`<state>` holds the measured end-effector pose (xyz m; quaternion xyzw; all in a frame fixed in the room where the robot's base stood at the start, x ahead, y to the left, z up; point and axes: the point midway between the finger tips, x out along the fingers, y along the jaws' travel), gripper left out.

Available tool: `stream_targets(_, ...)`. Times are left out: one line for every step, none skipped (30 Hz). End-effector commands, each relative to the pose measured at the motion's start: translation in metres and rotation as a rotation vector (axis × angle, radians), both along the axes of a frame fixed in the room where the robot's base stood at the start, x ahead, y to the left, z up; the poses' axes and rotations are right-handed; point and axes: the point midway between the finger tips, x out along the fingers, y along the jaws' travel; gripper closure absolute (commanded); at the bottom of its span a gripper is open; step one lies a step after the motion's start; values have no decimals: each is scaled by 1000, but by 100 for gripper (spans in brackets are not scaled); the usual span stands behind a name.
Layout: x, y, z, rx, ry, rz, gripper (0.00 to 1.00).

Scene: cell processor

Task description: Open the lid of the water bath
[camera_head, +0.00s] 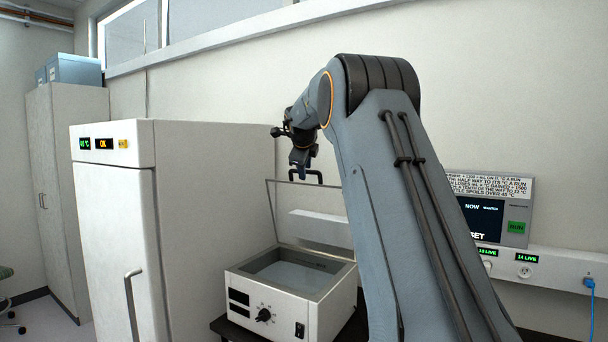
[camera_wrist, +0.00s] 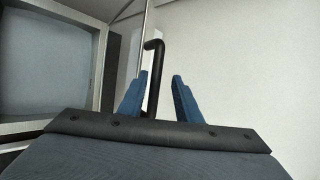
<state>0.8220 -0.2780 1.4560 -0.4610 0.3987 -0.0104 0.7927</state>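The water bath (camera_head: 283,303) is a white box with a dial and dark displays on its front, standing on a dark surface. Its basin also shows in the wrist view (camera_wrist: 45,70). Its clear, thin-framed lid (camera_head: 290,200) stands raised, near upright, at the back of the bath. The lid's black handle (camera_wrist: 153,75) shows in the wrist view, partly between the blue fingers of my gripper (camera_wrist: 160,95) and closer to the left one. A gap shows beside the handle, so the fingers are open. In the head view my gripper (camera_head: 301,170) is at the lid's top edge.
A white refrigerator (camera_head: 110,220) with a vertical handle stands close on the left. The wall is behind the bath. A wall display (camera_head: 487,215) and a socket strip (camera_head: 560,268) are at the right, partly behind my arm.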

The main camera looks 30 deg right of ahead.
Motion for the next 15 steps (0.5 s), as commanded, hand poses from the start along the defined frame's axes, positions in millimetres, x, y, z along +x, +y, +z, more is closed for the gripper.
stream_targets(-5,4,4,-1,-3,1,69)
stream_targets(-8,6,7,-1,-4,1,69)
stream_targets(-12,8,11,-2,-5,1,69)
stream_targets(-15,10,14,-1,-5,2,69)
stream_targets(-18,12,17,-1,-5,2,69)
stream_targets(-22,14,20,-1,-4,1,69)
stream_targets(-25,15,23,-1,-4,1,69)
stream_targets(-27,17,25,-1,-5,2,69)
stream_targets(-30,19,28,-1,-4,2,69)
stream_targets(-32,20,30,-1,-4,2,69)
stream_targets(-34,21,32,-1,-4,2,69)
stream_targets(-36,22,34,-1,-4,2,69)
stream_targets(-37,22,34,0,-3,2,69)
stream_targets(-38,23,35,0,-3,2,69)
stream_targets(-39,23,36,0,-2,2,69)
